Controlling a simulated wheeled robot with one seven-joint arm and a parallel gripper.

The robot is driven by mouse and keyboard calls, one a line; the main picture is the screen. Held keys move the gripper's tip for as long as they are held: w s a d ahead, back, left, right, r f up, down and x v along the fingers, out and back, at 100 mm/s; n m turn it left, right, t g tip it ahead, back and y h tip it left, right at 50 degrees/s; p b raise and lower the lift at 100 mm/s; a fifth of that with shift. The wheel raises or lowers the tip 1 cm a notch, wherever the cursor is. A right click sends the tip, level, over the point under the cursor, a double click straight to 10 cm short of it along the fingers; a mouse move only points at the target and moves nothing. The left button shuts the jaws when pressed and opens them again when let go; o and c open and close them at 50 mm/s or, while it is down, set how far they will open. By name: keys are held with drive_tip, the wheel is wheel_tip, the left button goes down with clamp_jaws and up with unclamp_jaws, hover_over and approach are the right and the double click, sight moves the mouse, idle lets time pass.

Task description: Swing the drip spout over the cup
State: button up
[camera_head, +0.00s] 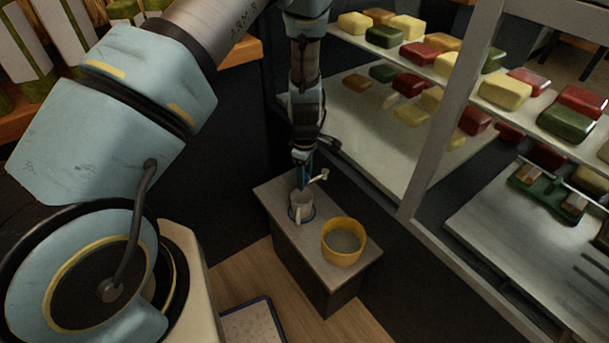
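A small white cup (302,206) stands upright on a small stand, on a dark blue round base. A thin teal post rises just behind the cup. A small pale spout-like piece (319,177) sticks out from the post to the right, above and to the right of the cup's mouth in this view. My gripper (303,158) is at the top of the post, pointing down. It is small and dark here, so whether its fingers touch the post or the spout cannot be told. The gripper partly hides the post's upper end.
A yellow bowl (343,258) with a grey inside sits on the stand (273,196), to the right of the cup. A glass-fronted display case (420,205) with coloured blocks is close on the right. A dark-rimmed tray (251,325) lies on the wooden floor.

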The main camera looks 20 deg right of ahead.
drive_tip(key=shift+o, duration=0.6)
wheel_tip(320, 180, up, 11)
drive_tip(key=shift+b, duration=0.4)
drive_tip(key=shift+f, duration=0.1)
